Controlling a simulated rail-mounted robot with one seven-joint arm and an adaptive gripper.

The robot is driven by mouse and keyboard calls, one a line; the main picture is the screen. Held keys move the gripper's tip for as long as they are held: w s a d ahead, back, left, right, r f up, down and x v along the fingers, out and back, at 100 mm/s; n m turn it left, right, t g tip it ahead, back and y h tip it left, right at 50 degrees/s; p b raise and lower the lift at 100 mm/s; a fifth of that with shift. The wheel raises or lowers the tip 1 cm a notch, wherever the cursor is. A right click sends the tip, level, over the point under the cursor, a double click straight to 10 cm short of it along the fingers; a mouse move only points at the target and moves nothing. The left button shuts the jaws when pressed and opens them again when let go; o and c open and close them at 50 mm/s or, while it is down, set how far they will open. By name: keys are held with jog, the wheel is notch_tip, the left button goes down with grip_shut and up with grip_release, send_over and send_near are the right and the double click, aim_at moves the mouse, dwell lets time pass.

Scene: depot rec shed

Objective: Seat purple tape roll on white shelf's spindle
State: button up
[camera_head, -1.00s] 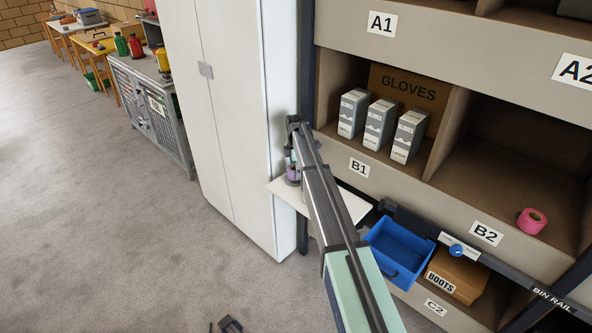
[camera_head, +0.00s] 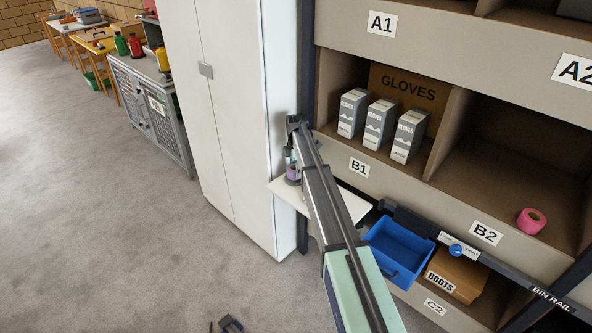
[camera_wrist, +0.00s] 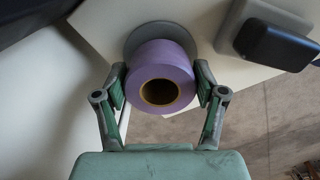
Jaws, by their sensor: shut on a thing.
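The purple tape roll (camera_wrist: 163,78) sits between the fingers of my gripper (camera_wrist: 160,84), which is shut on it, in the wrist view. Its open core faces the camera and looks dark; no spindle tip shows inside. A round grey disc (camera_wrist: 160,31) lies behind the roll on the white shelf (camera_wrist: 105,20), partly hidden by it. I cannot tell whether the roll touches the disc. In the head view, the roll (camera_head: 293,174) is low in my gripper over the left end of the white shelf (camera_head: 345,206).
A tall white cabinet (camera_head: 225,100) stands left of the shelf. A blue bin (camera_head: 398,250) is to its right. A pink roll (camera_head: 532,221) lies in bay B2.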

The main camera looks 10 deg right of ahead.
jog(key=shift+f, duration=0.6)
jog(key=o, duration=0.9)
notch_tip(320, 180, up, 11)
jog(key=p, duration=0.4)
jog(key=shift+p, duration=0.35)
dwell(0.4)
